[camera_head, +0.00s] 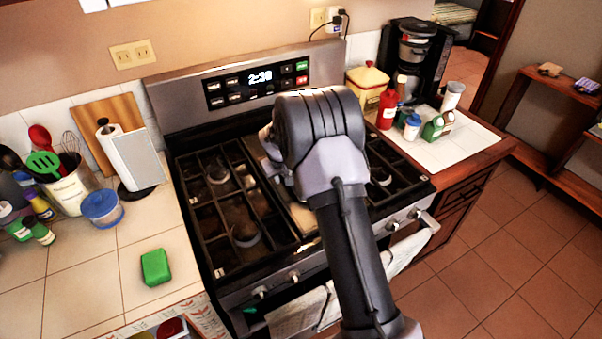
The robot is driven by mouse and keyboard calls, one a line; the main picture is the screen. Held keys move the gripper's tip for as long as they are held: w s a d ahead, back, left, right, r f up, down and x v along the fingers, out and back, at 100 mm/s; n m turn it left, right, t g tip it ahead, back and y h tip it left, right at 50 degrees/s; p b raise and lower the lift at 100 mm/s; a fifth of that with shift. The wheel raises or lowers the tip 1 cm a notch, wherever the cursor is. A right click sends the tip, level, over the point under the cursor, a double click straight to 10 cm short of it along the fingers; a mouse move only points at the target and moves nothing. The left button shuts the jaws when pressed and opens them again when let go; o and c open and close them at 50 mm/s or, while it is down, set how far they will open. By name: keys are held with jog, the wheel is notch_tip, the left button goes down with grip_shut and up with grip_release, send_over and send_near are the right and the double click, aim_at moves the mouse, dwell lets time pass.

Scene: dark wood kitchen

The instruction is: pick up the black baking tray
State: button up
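I cannot make out a black baking tray for certain; the dark stove top (205,240) has black grates over its burners, and my arm covers its middle. My arm reaches up from the bottom of the view and bends over the stove. Only a small grey part near its end shows to the left of the thick dark joint, above the back middle of the stove. The fingertips are hidden behind the arm, so I cannot see whether my gripper is open or holds anything.
Right counter: a red bottle (387,107), a yellow canister (367,88) and a coffee maker (412,55). Towels hang on the oven handle. Floor (520,250) is clear at right.

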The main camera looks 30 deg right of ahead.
jog(key=shift+r, duration=0.1)
grip_shut()
dwell(1.2)
